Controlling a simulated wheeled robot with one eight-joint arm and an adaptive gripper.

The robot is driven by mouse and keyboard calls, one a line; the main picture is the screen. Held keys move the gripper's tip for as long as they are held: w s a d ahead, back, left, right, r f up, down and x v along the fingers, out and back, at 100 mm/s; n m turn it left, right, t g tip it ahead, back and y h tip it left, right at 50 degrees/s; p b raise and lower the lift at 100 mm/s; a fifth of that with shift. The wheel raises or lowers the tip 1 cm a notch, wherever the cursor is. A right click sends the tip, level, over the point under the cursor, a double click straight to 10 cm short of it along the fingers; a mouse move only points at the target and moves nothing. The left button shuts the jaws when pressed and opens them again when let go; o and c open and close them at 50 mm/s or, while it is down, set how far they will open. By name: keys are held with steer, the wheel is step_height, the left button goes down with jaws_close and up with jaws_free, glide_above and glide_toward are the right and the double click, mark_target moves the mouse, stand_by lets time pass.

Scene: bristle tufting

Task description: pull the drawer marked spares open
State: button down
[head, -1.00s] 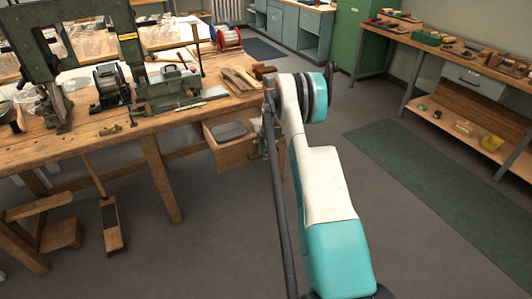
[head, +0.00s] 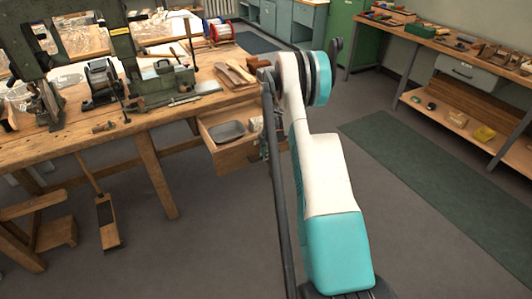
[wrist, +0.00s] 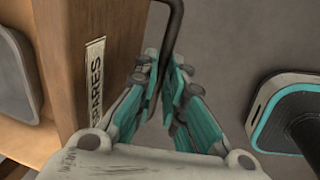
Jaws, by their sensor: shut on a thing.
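The wooden drawer (head: 236,156) under the right end of the workbench stands open, with a grey tray (head: 228,131) inside. In the wrist view its wooden front (wrist: 112,30) carries a label reading SPARES (wrist: 95,80). A dark bar handle (wrist: 175,22) stands out from that front. My gripper (wrist: 166,78), with teal fingers, is shut on the handle. In the head view my gripper (head: 270,138) is at the drawer front, partly hidden by my own arm.
The workbench (head: 150,128) holds a green press, a vice-like machine, wooden pieces and spools. Open floor and a green mat (head: 430,170) lie to the right, before a side bench.

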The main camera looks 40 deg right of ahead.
steer(key=c, duration=1.7)
jaws_free()
steer(key=shift+o, duration=0.2)
step_height(320, 180, up, 12)
steer(key=s, duration=0.2)
steer(key=shift+a, duration=0.25)
steer(key=shift+f, duration=0.1)
